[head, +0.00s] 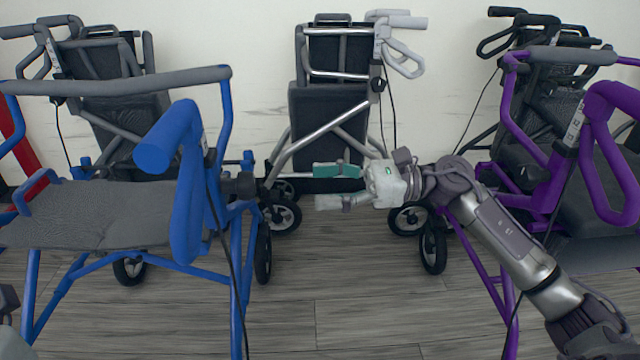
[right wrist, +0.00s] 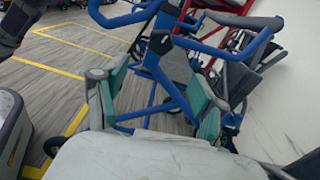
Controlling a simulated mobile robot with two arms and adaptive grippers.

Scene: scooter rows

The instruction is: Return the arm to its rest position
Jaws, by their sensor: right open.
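My right arm (head: 510,240) comes in from the lower right of the head view and reaches left across the purple rollator. My right gripper (head: 338,186) is at the middle of the picture, with its green-padded fingers pointing left. It is open, and nothing shows between the fingers. In the right wrist view the open fingers (right wrist: 155,100) frame part of a blue rollator (right wrist: 165,70); I cannot tell the distance to it. My left gripper does not show; only a small grey and dark part is at the lower left edge of the head view.
A blue rollator (head: 190,190) stands at left and a purple one (head: 597,100) at right, close to my right arm. A grey rollator (head: 330,110) stands behind my gripper by the white wall. Bare floor (head: 345,310) lies between the front rollators. Yellow floor lines (right wrist: 80,47) show in the wrist view.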

